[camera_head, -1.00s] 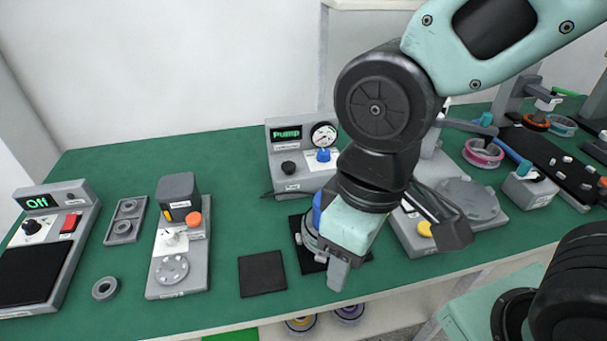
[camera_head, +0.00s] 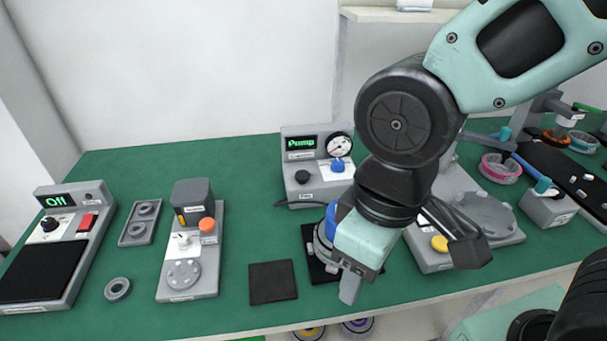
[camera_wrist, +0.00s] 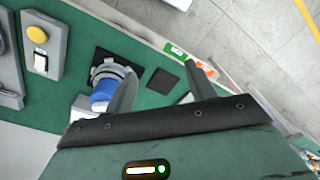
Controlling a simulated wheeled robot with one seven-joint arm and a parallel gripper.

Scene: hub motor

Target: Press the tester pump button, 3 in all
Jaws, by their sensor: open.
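The tester (camera_head: 294,191) is a grey box at the back of the green bench in the head view. Its display reads "Pump" in green. It has a round white gauge (camera_head: 338,145), a black round knob or button (camera_head: 302,177) and a blue knob (camera_head: 338,165); I cannot tell which is the pump button. My gripper (camera_head: 345,270) is open, in front of and apart from the tester, over the bench's front part. In the wrist view my gripper (camera_wrist: 160,88) has its fingers spread with nothing held. A blue-and-grey cylindrical part (camera_wrist: 103,94) lies below, beside one finger.
A black mat (camera_head: 310,240) under the blue-and-grey part and another black mat (camera_head: 272,282) lie nearby. A grey fixture with a yellow button (camera_head: 440,243) stands right of my gripper. A grey station with an orange button (camera_head: 207,224) and a scale-like unit reading "Off" (camera_head: 57,200) stand left.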

